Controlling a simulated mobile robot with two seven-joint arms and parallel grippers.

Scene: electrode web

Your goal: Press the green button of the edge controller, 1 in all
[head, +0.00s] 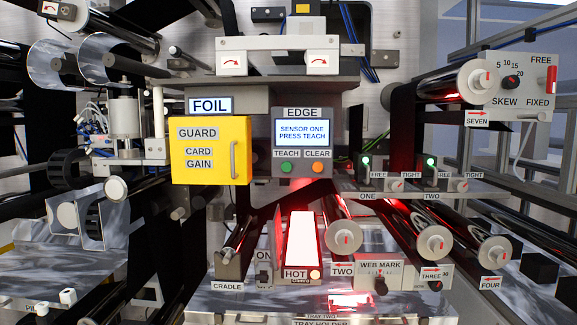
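The edge controller (277,142) is a grey box under an EDGE label, near the middle of the head view. Its lit screen (303,133) reads "SENSOR ONE PRESS TEACH". The round green button (288,167) sits under the TEACH label, at the lower left of the controller's face. A round orange button (317,167) sits to its right, under the CLEAR label. Both buttons are unobstructed. I cannot make out either of my grippers in the head view.
A yellow guard box (211,174) with a grey handle stands just left of the controller. Below it are a red-glowing HOT plate (300,240) and several rollers. Two sensor units with green lights, ONE (367,163) and TWO (431,163), stand to the right.

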